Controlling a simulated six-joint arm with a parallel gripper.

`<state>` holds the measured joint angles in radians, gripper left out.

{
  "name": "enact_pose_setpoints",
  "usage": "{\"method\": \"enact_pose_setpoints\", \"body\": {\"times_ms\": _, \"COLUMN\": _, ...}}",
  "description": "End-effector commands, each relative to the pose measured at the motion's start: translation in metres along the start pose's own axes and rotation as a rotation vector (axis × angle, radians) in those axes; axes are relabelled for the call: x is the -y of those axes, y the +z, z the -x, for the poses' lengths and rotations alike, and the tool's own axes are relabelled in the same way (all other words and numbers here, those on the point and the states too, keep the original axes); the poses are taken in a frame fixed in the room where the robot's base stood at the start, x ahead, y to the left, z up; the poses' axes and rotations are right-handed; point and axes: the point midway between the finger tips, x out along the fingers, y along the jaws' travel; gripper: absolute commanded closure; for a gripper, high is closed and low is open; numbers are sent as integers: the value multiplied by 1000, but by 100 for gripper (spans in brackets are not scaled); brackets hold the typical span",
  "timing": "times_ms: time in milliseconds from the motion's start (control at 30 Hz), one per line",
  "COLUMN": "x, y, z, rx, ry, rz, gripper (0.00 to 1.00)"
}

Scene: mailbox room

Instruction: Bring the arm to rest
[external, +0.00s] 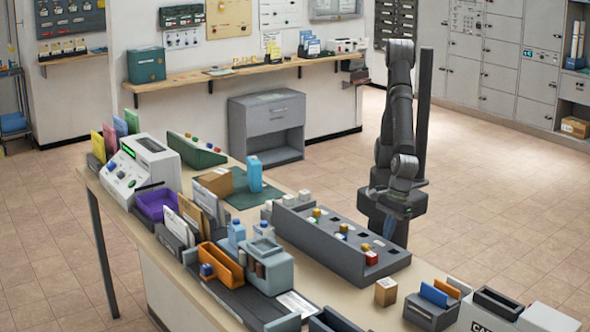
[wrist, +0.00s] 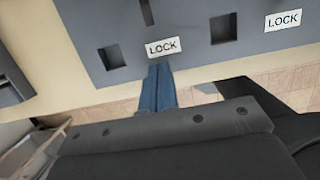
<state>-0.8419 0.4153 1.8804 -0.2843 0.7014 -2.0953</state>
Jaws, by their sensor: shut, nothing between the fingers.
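My gripper (external: 390,226) hangs pointing down at the far right side of the long grey slotted box. Its blue fingers are together with nothing between them. In the wrist view the closed fingers (wrist: 160,72) appear just below a white LOCK label on the grey slotted box (wrist: 85,22). I cannot tell the exact gap between the fingertips and the box. My arm (external: 400,120) stands folded upright behind the table, with its upper links raised.
The grey slotted box (external: 290,226) carries several small coloured-top blocks. A cardboard cube (external: 386,292) and a grey tray (external: 430,312) stand in front of it. The table (external: 318,280) is crowded at the left with bins and a white machine (external: 140,170). Open floor lies behind my arm.

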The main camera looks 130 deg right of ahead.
Motion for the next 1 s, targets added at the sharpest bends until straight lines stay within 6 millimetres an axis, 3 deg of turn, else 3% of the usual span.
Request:
{"method": "enact_pose_setpoints", "body": {"times_ms": 467, "x": 0, "y": -5, "z": 2, "rx": 0, "ry": 0, "rz": 0, "gripper": 100}}
{"method": "enact_pose_setpoints", "body": {"times_ms": 733, "x": 0, "y": 25, "z": -6, "rx": -1, "ry": 0, "rz": -4, "gripper": 100}}
{"method": "enact_pose_setpoints", "body": {"times_ms": 800, "x": -1, "y": 33, "z": 9, "rx": 4, "ry": 3, "rz": -3, "gripper": 100}}
{"method": "enact_pose_setpoints", "body": {"times_ms": 1000, "x": -1, "y": 30, "z": 46, "rx": 4, "ry": 4, "rz": 0, "gripper": 100}}
